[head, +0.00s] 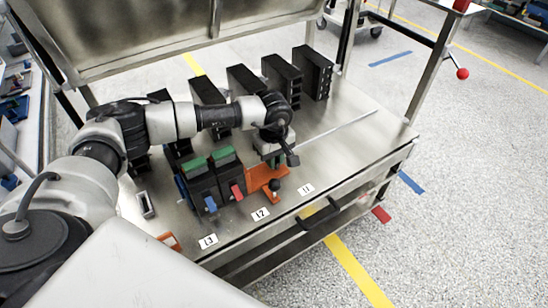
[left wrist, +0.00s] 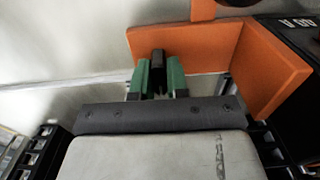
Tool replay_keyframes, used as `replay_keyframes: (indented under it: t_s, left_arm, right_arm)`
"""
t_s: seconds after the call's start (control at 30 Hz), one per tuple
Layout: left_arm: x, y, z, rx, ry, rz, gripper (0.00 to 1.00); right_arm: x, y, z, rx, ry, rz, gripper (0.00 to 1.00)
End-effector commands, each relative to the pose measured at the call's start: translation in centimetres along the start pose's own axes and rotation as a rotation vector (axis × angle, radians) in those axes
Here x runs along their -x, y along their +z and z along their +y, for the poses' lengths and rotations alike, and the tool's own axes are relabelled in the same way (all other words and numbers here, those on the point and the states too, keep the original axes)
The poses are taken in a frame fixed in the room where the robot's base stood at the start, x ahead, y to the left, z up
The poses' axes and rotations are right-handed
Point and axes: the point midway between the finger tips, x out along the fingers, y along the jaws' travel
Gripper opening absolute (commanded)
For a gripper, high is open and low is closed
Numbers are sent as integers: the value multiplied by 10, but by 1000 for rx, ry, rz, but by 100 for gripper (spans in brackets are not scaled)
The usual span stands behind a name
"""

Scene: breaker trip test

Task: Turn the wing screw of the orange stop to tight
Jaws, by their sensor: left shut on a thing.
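The orange stop (head: 258,179) stands on the metal bench next to the breakers; its upright plates also show in the left wrist view (left wrist: 190,48). My left gripper (head: 273,161) reaches down at the stop from behind. In the left wrist view its green-padded fingers (left wrist: 159,80) are shut on a small black piece, which looks like the wing screw (left wrist: 158,62), in front of the orange plate. Its lower end and whether it is tight cannot be seen. A black knob (head: 275,186) stands on the stop's front foot. My right gripper is not in view.
Two black breakers with green tops (head: 222,156) stand left of the stop, one with a red lever (head: 237,191), one with a blue lever (head: 210,203). Several black modules (head: 313,72) line the back. Labels such as L2 (head: 261,214) mark the front edge. The bench's right side is mostly clear.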

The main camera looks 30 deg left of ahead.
Motion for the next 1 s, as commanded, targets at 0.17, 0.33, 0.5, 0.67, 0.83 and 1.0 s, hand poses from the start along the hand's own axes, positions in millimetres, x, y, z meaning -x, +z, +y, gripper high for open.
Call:
replay_keyframes:
  t_s: [0.17,0.33,0.5,0.67,0.83,1.0]
  left_arm:
    - [1,0,0,-1,2,1,39]
    - [0,0,0,0,1,1,40]
    - [4,0,0,0,2,1,40]
    - [28,-1,1,0,4,1,40]
    - [64,-1,1,0,4,2,40]
    - [92,-1,0,0,3,1,40]
  right_arm:
    - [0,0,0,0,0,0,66]
    - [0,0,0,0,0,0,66]
    - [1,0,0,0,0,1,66]
    - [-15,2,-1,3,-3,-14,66]
    - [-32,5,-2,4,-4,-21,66]
    - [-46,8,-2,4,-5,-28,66]
